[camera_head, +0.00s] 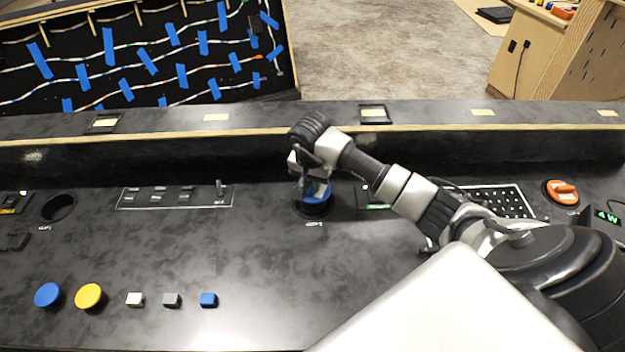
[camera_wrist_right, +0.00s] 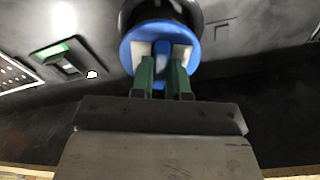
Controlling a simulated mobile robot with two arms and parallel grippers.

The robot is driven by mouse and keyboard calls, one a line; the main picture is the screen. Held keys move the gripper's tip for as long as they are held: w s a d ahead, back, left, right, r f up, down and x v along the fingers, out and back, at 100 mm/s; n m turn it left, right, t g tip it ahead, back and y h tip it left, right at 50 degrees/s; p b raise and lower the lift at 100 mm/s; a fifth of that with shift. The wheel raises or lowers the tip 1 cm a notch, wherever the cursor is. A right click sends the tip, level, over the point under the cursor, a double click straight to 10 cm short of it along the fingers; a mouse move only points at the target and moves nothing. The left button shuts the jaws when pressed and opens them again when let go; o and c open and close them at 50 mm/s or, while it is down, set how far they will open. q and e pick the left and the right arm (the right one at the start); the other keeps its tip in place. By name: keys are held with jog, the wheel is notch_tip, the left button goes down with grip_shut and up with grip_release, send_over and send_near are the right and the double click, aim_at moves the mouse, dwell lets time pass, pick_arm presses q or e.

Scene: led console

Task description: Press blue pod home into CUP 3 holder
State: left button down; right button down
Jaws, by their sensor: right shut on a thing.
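The blue pod (camera_head: 319,192) is at the black round holder (camera_head: 313,209) near the middle of the console; the label below the holder is too small to read. In the right wrist view the pod (camera_wrist_right: 133,40) shows as a blue disc with white parts in its middle, with the dark holder (camera_wrist_right: 190,12) just beyond it. Whether the pod is fully seated cannot be told. My right gripper (camera_wrist_right: 165,65) is shut on the pod, its green fingers close together at its middle. In the head view the right gripper (camera_head: 312,178) comes down from above. My left gripper is not in view.
An empty round hole (camera_head: 58,208) is at the left. Blue (camera_head: 47,295) and yellow (camera_head: 88,296) round knobs and several small square buttons are at the front left. A row of switches (camera_head: 175,196) lies left of the holder. An orange knob (camera_head: 562,191) is at the right.

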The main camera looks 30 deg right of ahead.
jog(key=shift+f+b, duration=1.8)
jog(key=shift+f, duration=0.3)
dwell(0.4)
jog(key=c, duration=1)
grip_release()
jog(key=shift+c, duration=0.2)
jog(key=r, duration=0.7)
jog(key=a+r, duration=0.1)
jog(key=r, duration=0.2)
jog(key=shift+s+r+b, duration=0.3)
jog(key=shift+s+r, duration=0.05)
jog(key=shift+s, duration=0.05)
jog(key=shift+a+f, duration=0.1)
